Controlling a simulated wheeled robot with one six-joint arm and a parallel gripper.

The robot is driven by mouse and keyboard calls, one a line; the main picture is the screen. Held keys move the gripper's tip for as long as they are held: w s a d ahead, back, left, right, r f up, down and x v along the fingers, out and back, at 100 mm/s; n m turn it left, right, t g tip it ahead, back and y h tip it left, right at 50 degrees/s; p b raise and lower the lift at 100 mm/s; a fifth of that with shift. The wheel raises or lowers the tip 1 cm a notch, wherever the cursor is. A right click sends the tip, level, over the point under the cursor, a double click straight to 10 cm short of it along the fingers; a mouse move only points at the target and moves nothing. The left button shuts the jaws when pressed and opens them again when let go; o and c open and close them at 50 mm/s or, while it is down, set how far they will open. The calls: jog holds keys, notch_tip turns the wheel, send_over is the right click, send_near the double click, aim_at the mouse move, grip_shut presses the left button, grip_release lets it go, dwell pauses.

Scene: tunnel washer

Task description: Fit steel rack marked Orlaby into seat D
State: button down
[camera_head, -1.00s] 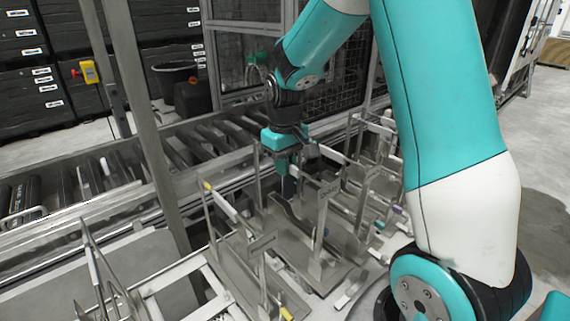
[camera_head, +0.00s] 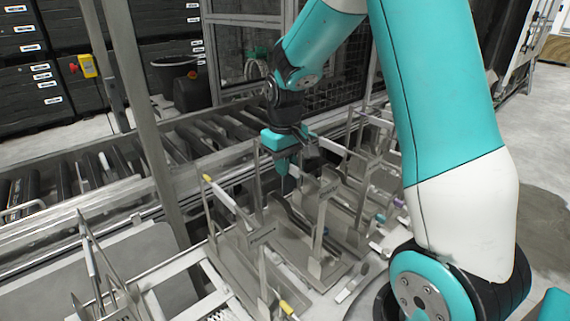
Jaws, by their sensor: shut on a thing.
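My gripper (camera_head: 284,180) is at the middle of the view, pointing down, shut on a steel rack (camera_head: 300,240). The rack has a flat base and thin upright plates. It stands low among the other steel frames, and I cannot tell whether it touches what lies under it. The gripper's fingertips are small and partly hidden by the rack's parts. No name on the rack and no letter on any seat can be read from here, so I cannot tell which seat is D.
More steel frames with coloured tabs stand left (camera_head: 100,265) and right (camera_head: 370,170) of the gripper. A roller conveyor (camera_head: 70,185) runs behind, with a steel post (camera_head: 150,130) in front of it. A mesh guard (camera_head: 330,85) and dark stacked crates (camera_head: 40,90) are at the back.

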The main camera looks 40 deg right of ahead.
jog(key=shift+f, duration=0.2)
dwell(0.3)
jog(key=c, duration=1.1)
grip_release()
jog(key=shift+c, duration=0.2)
jog(key=shift+s+f, duration=0.1)
jog(key=shift+f, duration=0.05)
notch_tip(320, 180, up, 18)
jog(key=b, duration=0.3)
jog(key=s+a+f+n+y, duration=0.2)
jog(key=s+a+f, duration=0.3)
jog(key=s+a, duration=0.6)
jog(key=s+a+f+n+y+b, duration=0.1)
jog(key=s+a+f+n, duration=0.3)
jog(key=s+a, duration=0.7)
notch_tip(320, 180, down, 2)
jog(key=shift+a+f+n+y, duration=0.1)
jog(key=shift+a+n+y, duration=0.2)
jog(key=shift+y, duration=0.3)
